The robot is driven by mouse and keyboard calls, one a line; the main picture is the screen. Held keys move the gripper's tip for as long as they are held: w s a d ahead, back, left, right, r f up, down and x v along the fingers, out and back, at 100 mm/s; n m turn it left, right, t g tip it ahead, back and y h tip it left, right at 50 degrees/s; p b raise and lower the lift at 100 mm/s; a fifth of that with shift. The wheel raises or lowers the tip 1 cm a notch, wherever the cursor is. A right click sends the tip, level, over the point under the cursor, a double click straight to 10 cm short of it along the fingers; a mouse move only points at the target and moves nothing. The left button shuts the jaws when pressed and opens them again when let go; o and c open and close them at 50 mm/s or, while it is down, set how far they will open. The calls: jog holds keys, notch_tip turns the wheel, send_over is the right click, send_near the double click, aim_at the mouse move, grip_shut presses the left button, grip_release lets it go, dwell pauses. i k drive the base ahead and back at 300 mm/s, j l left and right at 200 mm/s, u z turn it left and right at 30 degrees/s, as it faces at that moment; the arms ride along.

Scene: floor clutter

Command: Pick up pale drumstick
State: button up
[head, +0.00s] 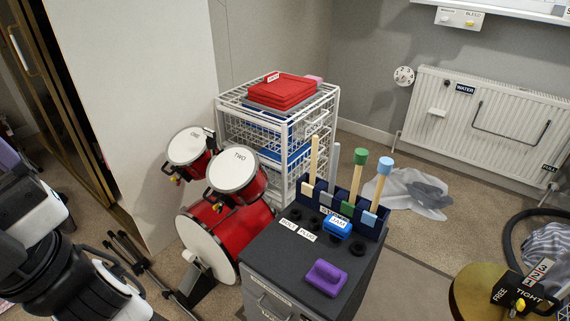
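A pale, plain wooden stick (314,158), which looks like the pale drumstick, stands upright in a dark blue slotted holder (372,228). The holder is at the back of a dark grey cabinet top (290,262). The stick's lower end is hidden in the holder. To its right in the holder stand a grey stick (335,165), a wooden stick with a green head (359,158) and one with a light blue head (384,166). My arm shows at the lower left, well apart from the holder. I cannot make out my gripper's fingertips.
A blue block (338,227) and a purple block (325,278) lie on the cabinet top. A red drum set (228,229) stands left of the cabinet. A white wire basket rack (255,148) stands behind. A brass-coloured round top (477,292) is at the lower right.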

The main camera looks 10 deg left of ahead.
aim_at(315, 138)
jog(key=z, duration=1.7)
jog(key=u, duration=1.7)
jog(key=i+j+z, duration=0.25)
jog(key=i+j, duration=0.4)
